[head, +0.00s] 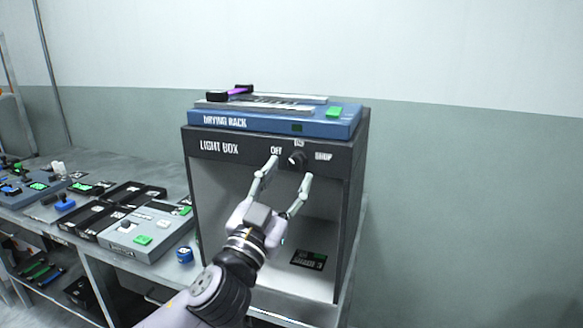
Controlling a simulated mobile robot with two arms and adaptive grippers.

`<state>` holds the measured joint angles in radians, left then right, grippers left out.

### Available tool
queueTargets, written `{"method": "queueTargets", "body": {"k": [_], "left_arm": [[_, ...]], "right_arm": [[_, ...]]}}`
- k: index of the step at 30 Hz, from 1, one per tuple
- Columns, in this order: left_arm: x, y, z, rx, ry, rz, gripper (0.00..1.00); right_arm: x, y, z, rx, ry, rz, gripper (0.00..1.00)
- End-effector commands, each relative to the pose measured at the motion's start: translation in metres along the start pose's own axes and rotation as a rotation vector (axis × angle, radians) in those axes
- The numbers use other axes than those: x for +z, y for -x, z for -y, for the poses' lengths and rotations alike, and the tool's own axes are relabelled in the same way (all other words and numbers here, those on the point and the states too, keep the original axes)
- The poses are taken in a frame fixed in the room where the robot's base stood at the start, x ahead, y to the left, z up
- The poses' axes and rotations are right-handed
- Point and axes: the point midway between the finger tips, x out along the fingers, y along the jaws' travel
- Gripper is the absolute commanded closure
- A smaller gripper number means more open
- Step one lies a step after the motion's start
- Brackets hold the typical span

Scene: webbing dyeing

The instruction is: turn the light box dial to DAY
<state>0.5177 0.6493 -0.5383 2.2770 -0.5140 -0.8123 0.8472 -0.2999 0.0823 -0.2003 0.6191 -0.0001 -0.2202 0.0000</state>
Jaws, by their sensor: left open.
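The light box (187,143) is a dark cabinet with an open, pale interior. Its front panel carries a small black dial (297,158) with labels around it: OFF at the left, SHOP at the right and one above that is too small to read surely. I cannot tell exactly where the dial points. My left gripper (287,168) is open in front of the panel, one finger at the left of the dial and the other below and right of it. I cannot tell whether either finger touches it. My right gripper is out of view.
A blue drying rack (270,124) with a green button sits on top of the light box. A dark card (308,260) lies inside the box. At the left, a grey bench holds black trays (130,193), control boxes (150,232) and a blue round item (184,254).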

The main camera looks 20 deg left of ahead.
Motion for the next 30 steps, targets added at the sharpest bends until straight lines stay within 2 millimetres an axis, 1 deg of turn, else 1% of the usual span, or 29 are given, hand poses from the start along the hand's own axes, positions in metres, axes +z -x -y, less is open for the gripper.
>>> {"method": "queueTargets", "body": {"k": [1, 6, 16, 30], "left_arm": [[-0.002, -0.008, 0.000, 0.000, 0.000, -0.001, 0.54], [-0.001, -0.021, 0.000, 0.000, 0.000, -0.001, 0.54], [0.001, -0.023, 0.000, 0.001, 0.001, -0.001, 0.54], [0.001, -0.023, 0.000, 0.000, 0.001, -0.001, 0.86]], "right_arm": [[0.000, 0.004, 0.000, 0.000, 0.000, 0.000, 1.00], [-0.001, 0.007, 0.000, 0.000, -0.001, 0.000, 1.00], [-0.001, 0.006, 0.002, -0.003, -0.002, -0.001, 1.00], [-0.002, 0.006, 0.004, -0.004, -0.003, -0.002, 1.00]]}}
